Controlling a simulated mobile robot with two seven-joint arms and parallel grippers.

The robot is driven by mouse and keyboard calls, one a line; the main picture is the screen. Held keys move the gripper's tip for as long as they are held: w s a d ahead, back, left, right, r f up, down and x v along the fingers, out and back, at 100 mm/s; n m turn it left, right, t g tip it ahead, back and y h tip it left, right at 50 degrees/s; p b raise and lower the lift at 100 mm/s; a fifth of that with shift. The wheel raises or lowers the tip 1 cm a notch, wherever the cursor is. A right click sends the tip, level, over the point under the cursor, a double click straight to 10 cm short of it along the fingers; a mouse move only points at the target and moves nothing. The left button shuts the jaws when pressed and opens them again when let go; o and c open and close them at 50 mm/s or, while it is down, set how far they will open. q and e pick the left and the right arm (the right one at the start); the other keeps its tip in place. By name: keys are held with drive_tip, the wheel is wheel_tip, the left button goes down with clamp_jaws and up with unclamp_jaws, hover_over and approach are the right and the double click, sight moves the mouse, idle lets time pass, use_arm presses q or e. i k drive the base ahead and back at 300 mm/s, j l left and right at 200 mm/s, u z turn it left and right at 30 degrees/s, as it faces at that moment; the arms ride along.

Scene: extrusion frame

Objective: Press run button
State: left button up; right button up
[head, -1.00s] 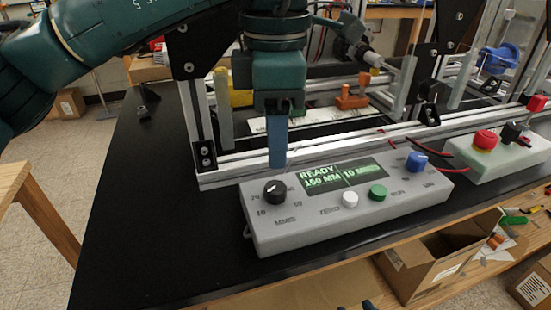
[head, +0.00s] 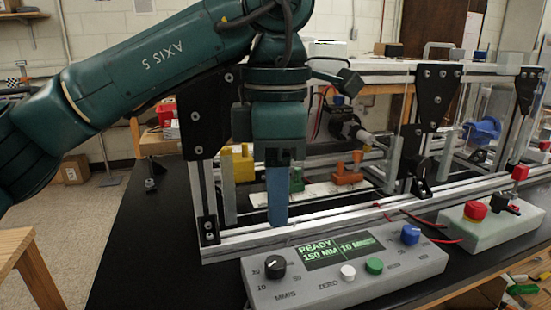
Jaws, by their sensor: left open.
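The grey control box (head: 400,272) lies on the black table top. The finger is seen side-on. My right gripper is out of view.
An aluminium extrusion frame (head: 300,230) with black brackets stands directly behind the box. A second box with a red stop button (head: 475,210) is to the right, with red wires between. Orange and yellow parts sit inside the frame.

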sight(374, 266)
drive_tip(key=k, duration=0.9)
